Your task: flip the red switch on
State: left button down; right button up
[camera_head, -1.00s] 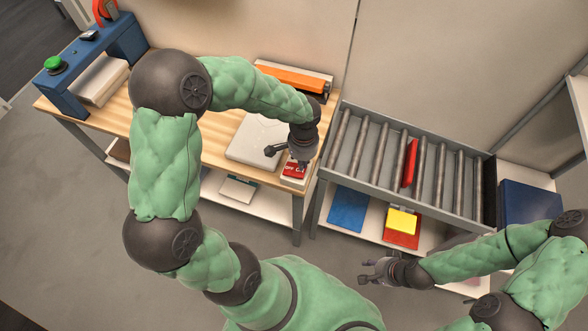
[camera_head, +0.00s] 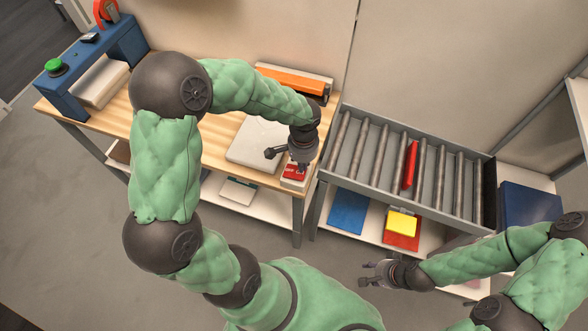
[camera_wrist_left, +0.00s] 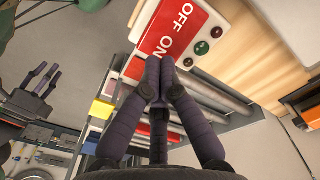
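The red switch (camera_head: 293,172) is a red plate on a pale box at the right front corner of the wooden workbench (camera_head: 217,152). In the left wrist view the red switch (camera_wrist_left: 172,27) shows white "OFF" and "ON" lettering. My left gripper (camera_wrist_left: 157,72) has its fingertips together, over the edge of the red plate near "ON". In the head view my left gripper (camera_head: 303,164) is right above the switch and partly covers it. I cannot tell whether the tips touch it. My right gripper (camera_head: 366,274) is open and empty, away from the bench.
Green and dark buttons (camera_wrist_left: 202,48) sit beside the red plate. A white slab (camera_head: 250,143) lies left of the switch. A roller rack (camera_head: 357,150) with a red item (camera_head: 410,163) stands right of the bench. An orange bar (camera_head: 290,80) lies behind.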

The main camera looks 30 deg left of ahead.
pick_arm(q)
jog(key=shift+f+b, duration=1.2)
jog(key=shift+f, duration=0.25)
dwell(1.1)
jog(key=shift+r, duration=0.15)
jog(key=shift+r+p, duration=2.75)
jog(key=shift+r, duration=0.7)
